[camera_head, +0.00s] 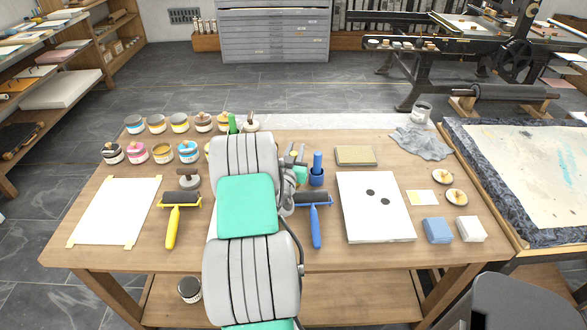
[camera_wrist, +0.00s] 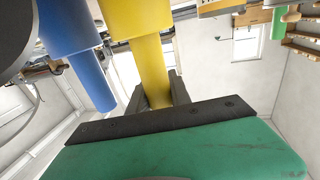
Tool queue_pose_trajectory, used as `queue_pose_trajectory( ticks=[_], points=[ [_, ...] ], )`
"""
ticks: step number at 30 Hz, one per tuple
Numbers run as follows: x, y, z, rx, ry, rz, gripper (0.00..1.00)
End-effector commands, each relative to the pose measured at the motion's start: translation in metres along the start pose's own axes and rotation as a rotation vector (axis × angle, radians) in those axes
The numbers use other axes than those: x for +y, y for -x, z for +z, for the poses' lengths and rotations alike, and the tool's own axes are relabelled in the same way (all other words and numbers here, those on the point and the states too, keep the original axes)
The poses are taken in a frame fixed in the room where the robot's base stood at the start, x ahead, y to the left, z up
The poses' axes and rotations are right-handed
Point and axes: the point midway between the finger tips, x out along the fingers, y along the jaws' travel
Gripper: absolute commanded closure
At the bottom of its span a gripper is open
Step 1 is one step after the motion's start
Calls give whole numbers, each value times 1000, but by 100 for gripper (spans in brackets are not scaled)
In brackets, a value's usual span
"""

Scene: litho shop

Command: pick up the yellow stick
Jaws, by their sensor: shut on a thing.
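The yellow stick (camera_wrist: 153,70) is in the wrist view, with a wider yellow part (camera_wrist: 135,17) at its upper end in the picture. My gripper (camera_wrist: 158,97) is shut on the narrow part of the stick, with dark fingers beside it. A blue stick (camera_wrist: 92,80) with a wider blue part stands apart, left of the yellow one. In the head view my arm hides the yellow stick and most of my gripper. I cannot tell there whether the stick is clear of the table.
A yellow-handled roller (camera_head: 173,225) and taped paper (camera_head: 115,210) lie left. Several ink jars (camera_head: 157,124) stand at the back left.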

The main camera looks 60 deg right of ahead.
Motion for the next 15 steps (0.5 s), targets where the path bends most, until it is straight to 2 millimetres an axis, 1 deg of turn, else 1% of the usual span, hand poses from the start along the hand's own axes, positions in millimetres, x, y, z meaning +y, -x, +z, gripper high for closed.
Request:
queue_pose_trajectory(
  ticks=[2, 13, 15],
  points=[
    [0, 0, 0, 0, 0, 0, 100],
    [0, 0, 0, 0, 0, 0, 100],
    [0, 0, -4, 2, -1, 0, 100]
  ],
)
